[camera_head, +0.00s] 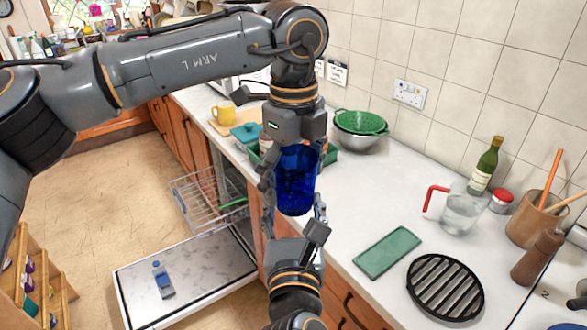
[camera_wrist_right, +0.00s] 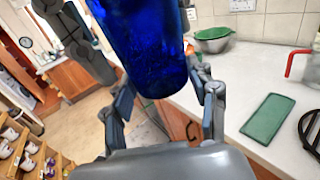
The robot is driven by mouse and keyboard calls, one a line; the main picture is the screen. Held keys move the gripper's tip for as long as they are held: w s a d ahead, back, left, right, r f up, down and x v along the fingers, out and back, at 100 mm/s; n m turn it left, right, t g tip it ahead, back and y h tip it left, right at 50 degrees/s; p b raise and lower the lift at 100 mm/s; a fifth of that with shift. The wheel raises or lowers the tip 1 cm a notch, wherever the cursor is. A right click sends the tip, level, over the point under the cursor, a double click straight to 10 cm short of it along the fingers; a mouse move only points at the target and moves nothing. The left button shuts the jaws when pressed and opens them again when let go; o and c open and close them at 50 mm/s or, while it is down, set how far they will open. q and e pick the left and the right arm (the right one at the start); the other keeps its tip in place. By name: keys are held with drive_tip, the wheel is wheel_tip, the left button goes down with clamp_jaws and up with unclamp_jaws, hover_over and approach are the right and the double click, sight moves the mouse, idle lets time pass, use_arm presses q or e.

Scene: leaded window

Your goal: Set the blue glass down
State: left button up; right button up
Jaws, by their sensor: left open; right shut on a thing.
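The blue glass (camera_head: 296,182) is upright in the air in the middle of the head view, near the counter's front edge. My right gripper (camera_head: 293,205) comes from below and is shut on the glass; in the right wrist view the glass (camera_wrist_right: 146,55) stands between its two fingers (camera_wrist_right: 165,100). My left gripper (camera_head: 294,148) points down over the top of the glass and is open, its fingers close beside it; I cannot tell whether they touch it. The white counter (camera_head: 405,185) lies to the right, with a flat green mat (camera_head: 387,252) on it.
A round black trivet (camera_head: 445,288), a jug with a red handle (camera_head: 460,212), a wine bottle (camera_head: 484,168) and a pepper mill (camera_head: 537,258) stand at right. A green colander (camera_head: 361,122) sits behind. An open dishwasher door (camera_head: 215,270) and rack (camera_head: 205,205) are at left.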

use_arm(q)
drive_tip(key=c, duration=1.2)
drive_tip(key=shift+c, duration=1.3)
use_arm(e)
drive_tip(key=o, duration=1.5)
